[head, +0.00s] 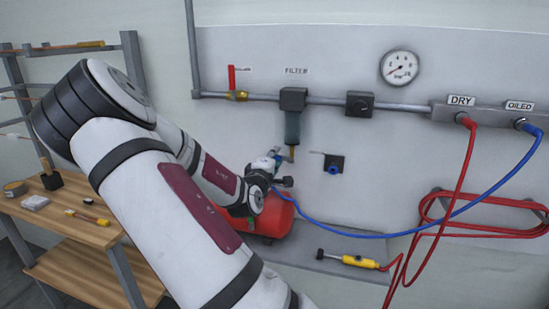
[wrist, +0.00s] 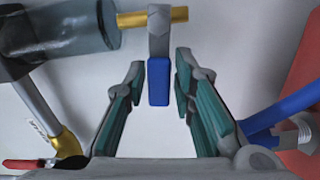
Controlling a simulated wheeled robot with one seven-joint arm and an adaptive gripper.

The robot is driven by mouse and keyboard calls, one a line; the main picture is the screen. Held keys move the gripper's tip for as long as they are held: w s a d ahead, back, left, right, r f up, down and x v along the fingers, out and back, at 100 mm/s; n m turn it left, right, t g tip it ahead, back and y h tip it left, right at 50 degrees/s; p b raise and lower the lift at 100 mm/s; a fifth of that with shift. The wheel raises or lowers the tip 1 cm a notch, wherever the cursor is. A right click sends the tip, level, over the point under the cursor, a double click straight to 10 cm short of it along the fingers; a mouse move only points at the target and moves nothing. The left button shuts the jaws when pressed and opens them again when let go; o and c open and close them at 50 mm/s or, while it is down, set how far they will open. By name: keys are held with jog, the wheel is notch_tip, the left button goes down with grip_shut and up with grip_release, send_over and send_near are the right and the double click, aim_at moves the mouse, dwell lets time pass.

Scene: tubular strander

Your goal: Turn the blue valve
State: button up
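The blue valve is a short blue lever (wrist: 158,82) on a grey valve body (wrist: 160,30), at the end of a brass tube (wrist: 137,19) from the filter bowl (wrist: 75,35). In the wrist view, the lever stands between my gripper's (wrist: 160,64) two teal-padded fingers, with a visible gap on each side. My gripper is open and appears to hold nothing. In the head view, my gripper (head: 274,162) is just below and left of the filter (head: 292,122), and my arm covers much of it. I cannot make out the lever clearly there.
A red tank (head: 270,216) sits on the shelf below my gripper, with a blue hose (head: 345,234) running nearby. A blue regulator knob (head: 333,169) is on the wall to the right. A red-handled valve (head: 232,78) is on the pipe above. A wooden workbench (head: 75,228) stands left.

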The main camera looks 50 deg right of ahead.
jog(key=shift+a, duration=0.1)
jog(key=v, duration=1.1)
jog(key=shift+s+a, duration=0.15)
jog(key=shift+a, duration=0.25)
